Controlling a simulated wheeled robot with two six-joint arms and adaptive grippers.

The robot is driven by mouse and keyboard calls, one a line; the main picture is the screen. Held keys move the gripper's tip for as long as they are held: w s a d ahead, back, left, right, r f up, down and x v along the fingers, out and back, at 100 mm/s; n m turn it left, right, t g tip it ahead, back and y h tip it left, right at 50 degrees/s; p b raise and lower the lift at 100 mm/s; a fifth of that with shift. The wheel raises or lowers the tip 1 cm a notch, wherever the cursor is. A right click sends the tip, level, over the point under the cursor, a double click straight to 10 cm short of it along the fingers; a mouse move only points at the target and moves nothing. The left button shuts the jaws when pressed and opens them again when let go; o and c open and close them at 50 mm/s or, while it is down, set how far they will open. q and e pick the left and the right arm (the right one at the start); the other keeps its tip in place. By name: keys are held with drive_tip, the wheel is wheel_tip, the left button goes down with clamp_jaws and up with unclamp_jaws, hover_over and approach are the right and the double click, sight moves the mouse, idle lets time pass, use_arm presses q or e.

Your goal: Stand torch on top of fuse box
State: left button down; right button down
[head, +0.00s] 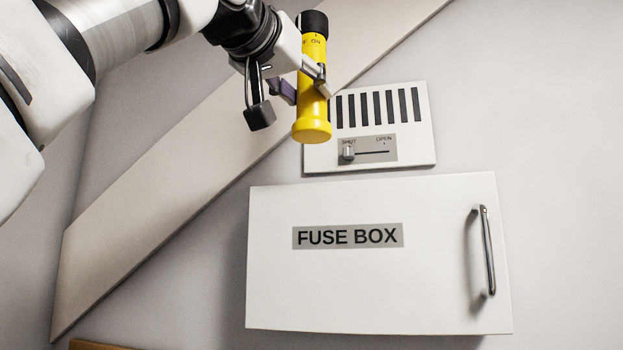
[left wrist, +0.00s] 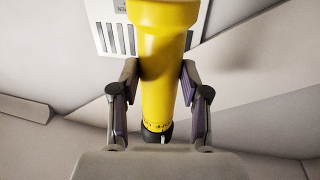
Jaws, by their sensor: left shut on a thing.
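A yellow torch (head: 313,85) with a black cap at its upper end is held nearly upright in the head view. My left gripper (head: 298,90) is shut on its middle, and the wider yellow end points down. The torch also shows between the two fingers in the left wrist view (left wrist: 163,70). The white fuse box (head: 370,275) is on the wall below, with its label on the front and a metal handle at the right. The torch's lower end is above the box's top edge in the picture, apart from it. My right gripper is not in view.
A white vent panel (head: 425,135) with dark slots and a slider marked SHUT and OPEN is on the wall just above the fuse box, behind the torch. A sloping beam (head: 150,205) runs along the wall at left. The wall right of the box is clear.

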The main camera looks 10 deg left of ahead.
use_arm(q)
drive_tip(key=w+a+f, duration=0.1)
drive_tip(key=w+a, duration=0.1)
drive_tip(key=w, duration=0.1)
drive_tip(key=w+a+f+p, duration=0.1)
drive_tip(key=w+a, duration=0.2)
drive_tip(key=w, duration=0.1)
drive_tip(key=w+a+f+p, duration=0.1)
drive_tip(key=w+a+f, duration=0.1)
drive_tip(key=w, duration=0.1)
drive_tip(key=shift+w+a, duration=0.15)
drive_tip(key=shift+a, duration=0.05)
drive_tip(key=shift+d+f, duration=0.15)
drive_tip(key=shift+f, duration=0.2)
drive_tip(key=shift+a, duration=0.2)
drive_tip(key=shift+f, duration=0.2)
drive_tip(key=c, duration=0.6)
unclamp_jaws()
drive_tip(key=shift+o, duration=0.2)
drive_tip(key=shift+d, duration=0.1)
